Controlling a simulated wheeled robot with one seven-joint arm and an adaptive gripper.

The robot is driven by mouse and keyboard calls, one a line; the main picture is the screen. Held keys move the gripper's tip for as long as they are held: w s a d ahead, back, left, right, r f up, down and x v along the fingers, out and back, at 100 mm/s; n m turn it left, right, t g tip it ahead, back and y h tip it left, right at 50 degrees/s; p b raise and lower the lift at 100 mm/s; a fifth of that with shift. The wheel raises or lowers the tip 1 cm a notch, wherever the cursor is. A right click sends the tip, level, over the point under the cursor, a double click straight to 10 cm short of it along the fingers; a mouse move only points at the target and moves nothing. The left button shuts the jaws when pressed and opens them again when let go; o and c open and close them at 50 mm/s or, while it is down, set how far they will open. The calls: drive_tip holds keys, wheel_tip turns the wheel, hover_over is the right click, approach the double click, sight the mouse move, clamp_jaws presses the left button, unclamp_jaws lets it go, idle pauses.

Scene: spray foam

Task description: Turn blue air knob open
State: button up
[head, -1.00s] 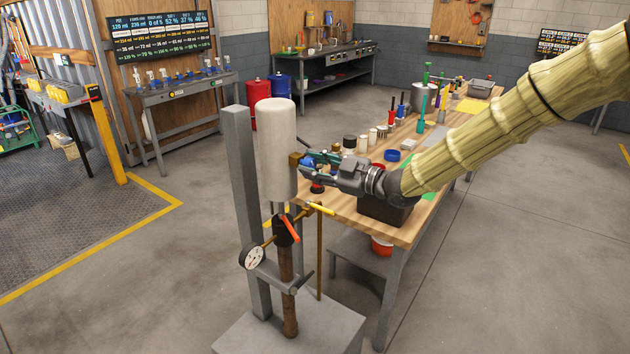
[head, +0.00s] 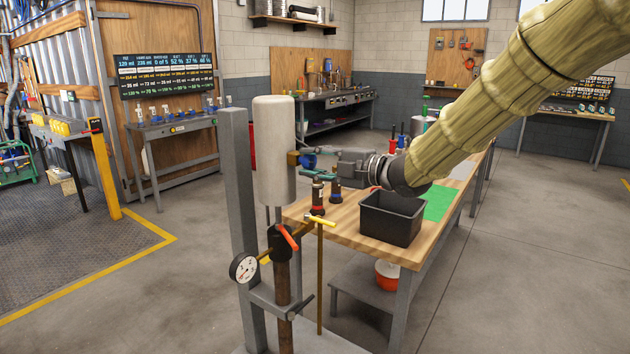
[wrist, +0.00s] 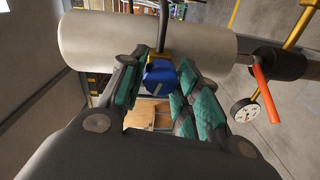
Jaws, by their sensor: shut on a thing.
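The blue air knob (head: 308,160) sits on a brass fitting (head: 293,158) at the right side of an upright pale cylinder (head: 273,150). In the wrist view the knob (wrist: 160,76) lies between the teal-padded fingers of my gripper (wrist: 158,88). In the head view my gripper (head: 318,161) reaches the knob from the right and is shut on it. The fingers partly cover the knob, so its exact turn angle is hard to tell.
A grey post (head: 238,200) stands left. The wooden bench (head: 350,226) holds a black bin (head: 392,217) and two dark bottles close under my gripper.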

drive_tip(key=n+b, duration=0.1)
drive_tip(key=b, duration=0.2)
drive_tip(key=shift+f+n, duration=0.3)
drive_tip(key=shift+n, duration=0.1)
drive_tip(key=shift+r+n+b, duration=0.2)
drive_tip(key=shift+n+b, duration=0.5)
drive_tip(key=shift+b, duration=0.35)
drive_tip(key=shift+r, duration=0.1)
drive_tip(key=o, duration=1)
drive_tip(key=v, duration=1.2)
drive_tip(key=shift+s, duration=0.1)
